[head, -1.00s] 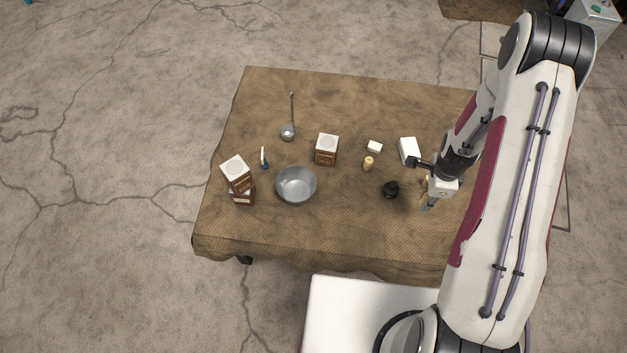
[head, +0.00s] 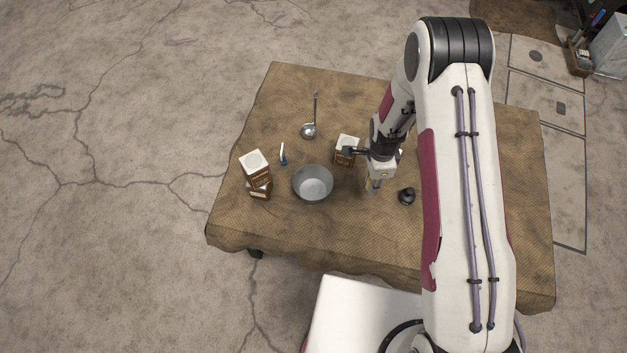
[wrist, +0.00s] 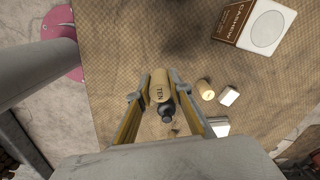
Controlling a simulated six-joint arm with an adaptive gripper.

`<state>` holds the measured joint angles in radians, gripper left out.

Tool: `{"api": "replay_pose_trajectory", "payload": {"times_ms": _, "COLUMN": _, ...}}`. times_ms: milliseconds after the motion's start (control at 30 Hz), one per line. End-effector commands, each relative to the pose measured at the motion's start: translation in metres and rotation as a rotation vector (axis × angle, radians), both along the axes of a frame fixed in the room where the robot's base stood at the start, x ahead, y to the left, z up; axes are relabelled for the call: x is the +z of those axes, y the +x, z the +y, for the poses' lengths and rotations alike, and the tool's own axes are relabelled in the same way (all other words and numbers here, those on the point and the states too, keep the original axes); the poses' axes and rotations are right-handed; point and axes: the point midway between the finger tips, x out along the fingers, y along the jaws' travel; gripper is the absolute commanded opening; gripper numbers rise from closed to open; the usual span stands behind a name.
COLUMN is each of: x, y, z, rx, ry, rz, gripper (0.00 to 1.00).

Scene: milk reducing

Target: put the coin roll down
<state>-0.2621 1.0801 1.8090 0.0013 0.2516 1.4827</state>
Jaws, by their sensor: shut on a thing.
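The coin roll (wrist: 159,87), a tan cylinder marked "TEN", sits between the two fingers of my gripper (wrist: 162,86) in the wrist view. The fingers are shut on it. In the head view my gripper (head: 374,188) points down over the table (head: 470,250), between the metal bowl and the small black object. The roll is hard to make out there. I cannot tell its exact height above the cloth.
A black object (head: 407,196) stands right of my gripper, the metal bowl (head: 313,183) left. A carton (head: 346,145) stands behind; stacked cartons (head: 255,163) and a ladle (head: 309,130) are farther left. A second tan roll (wrist: 205,90) and white blocks (wrist: 229,96) show in the wrist view.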

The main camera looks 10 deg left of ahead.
Motion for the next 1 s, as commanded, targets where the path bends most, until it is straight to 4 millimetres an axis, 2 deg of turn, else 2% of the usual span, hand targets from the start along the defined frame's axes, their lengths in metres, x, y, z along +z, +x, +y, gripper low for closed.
{"api": "replay_pose_trajectory", "payload": {"times_ms": 33, "x": 0.0, "y": 0.001, "z": 0.014, "rx": 0.015, "ry": 0.0, "rz": -0.001, "gripper": 0.0}}
{"api": "replay_pose_trajectory", "payload": {"times_ms": 400, "x": 0.002, "y": -0.003, "z": 0.108, "rx": 0.048, "ry": 0.0, "rz": -0.001, "gripper": 0.0}}
{"api": "replay_pose_trajectory", "payload": {"times_ms": 633, "x": 0.006, "y": -0.008, "z": 0.158, "rx": 0.01, "ry": 0.001, "rz": -0.001, "gripper": 0.0}}
{"api": "replay_pose_trajectory", "payload": {"times_ms": 767, "x": 0.01, "y": -0.007, "z": 0.173, "rx": -0.048, "ry": 0.001, "rz": -0.001, "gripper": 0.0}}
{"api": "replay_pose_trajectory", "payload": {"times_ms": 1000, "x": 0.016, "y": -0.001, "z": 0.176, "rx": -0.182, "ry": 0.0, "rz": 0.0, "gripper": 0.0}}
